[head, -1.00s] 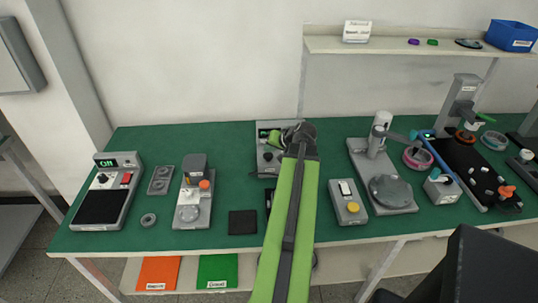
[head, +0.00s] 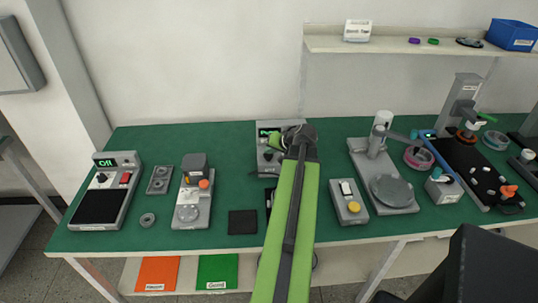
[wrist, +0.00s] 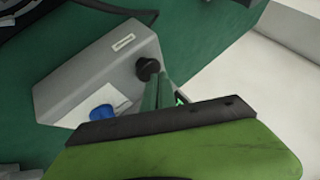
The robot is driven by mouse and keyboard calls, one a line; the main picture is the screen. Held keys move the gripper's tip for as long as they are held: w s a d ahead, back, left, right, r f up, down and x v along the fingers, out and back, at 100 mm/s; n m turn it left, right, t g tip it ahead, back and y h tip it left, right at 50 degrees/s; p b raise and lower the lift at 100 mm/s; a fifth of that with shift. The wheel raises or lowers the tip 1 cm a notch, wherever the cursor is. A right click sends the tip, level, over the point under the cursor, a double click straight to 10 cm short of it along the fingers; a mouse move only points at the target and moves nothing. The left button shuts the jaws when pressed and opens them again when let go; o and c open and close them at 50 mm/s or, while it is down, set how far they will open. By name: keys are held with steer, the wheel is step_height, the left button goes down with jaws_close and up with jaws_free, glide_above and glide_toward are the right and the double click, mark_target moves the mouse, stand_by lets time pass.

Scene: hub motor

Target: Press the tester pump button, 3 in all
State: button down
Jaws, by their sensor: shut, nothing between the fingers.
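My gripper (head: 280,141), green and dark grey, is shut and empty. It is over the front of a grey box (head: 265,165) with a green-lit display (head: 268,131) at the back middle of the bench. My arm hides part of this box. The wrist view shows a grey sloped box (wrist: 85,75) close up, with a black knob (wrist: 148,68), a blue button (wrist: 102,112) on a white patch and a small label. My green gripper part fills the bottom of that view. I cannot tell whether it touches a button. No pump lettering is readable.
A grey scale-like device (head: 104,190) with a lit display is at the left. A device with an orange button (head: 204,184) and a dark square pad (head: 242,222) lie left of my arm. A box with a yellow button (head: 354,208) is to the right.

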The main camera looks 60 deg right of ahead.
mark_target(270, 156)
steer(key=shift+f+b, duration=0.75)
steer(key=shift+f, duration=0.05)
stand_by(0.5)
steer(key=shift+r, duration=0.15)
steer(key=shift+r+p, duration=1.25)
steer(key=shift+p, duration=0.15)
step_height(270, 156, up, 5)
steer(key=p, duration=0.5)
steer(key=shift+r, duration=0.1)
stand_by(1.8)
